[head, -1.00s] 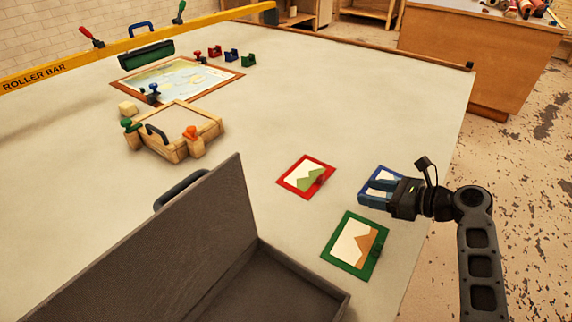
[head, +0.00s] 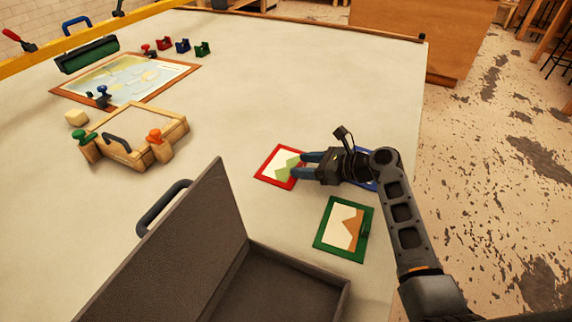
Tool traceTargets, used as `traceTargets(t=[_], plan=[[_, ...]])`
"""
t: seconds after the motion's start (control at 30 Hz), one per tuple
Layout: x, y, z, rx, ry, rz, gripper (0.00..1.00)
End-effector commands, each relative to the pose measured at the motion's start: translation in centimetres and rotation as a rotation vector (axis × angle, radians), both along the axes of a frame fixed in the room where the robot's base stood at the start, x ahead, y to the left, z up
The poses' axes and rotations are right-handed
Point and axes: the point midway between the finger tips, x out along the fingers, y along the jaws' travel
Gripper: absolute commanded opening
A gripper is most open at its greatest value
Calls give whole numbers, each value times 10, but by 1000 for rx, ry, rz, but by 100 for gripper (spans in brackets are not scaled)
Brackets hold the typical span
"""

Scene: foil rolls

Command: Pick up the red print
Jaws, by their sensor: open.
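The red print (head: 268,168), a red-framed picture with a green shape on white, lies flat on the table. My gripper (head: 300,166) is open, its two blue fingers reaching in from the right over the print's right side. The fingers hide part of the right edge of the frame. I cannot tell whether they touch it.
A green-framed print (head: 333,228) lies below my gripper. A blue-framed print (head: 366,184) is mostly hidden under my arm. An open grey case (head: 290,283) stands at the front. A wooden frame box (head: 148,140) and a bordered map (head: 125,78) lie further left. The table middle is clear.

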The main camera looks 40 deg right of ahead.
Motion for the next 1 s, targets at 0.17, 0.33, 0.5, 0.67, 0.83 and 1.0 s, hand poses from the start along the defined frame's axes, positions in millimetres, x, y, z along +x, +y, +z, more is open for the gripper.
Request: traceTargets(t=[0.17, 0.33, 0.5, 0.67, 0.83, 1.0], plan=[[4, 1, -2, -1, 0, -1, 55], [4, 1, -2, -1, 0, 0, 51], [3, 1, -2, -1, 1, 0, 34], [3, 1, -2, -1, 1, 0, 19], [3, 1, -2, -1, 1, 0, 3], [3, 1, -2, -1, 0, 0, 0]])
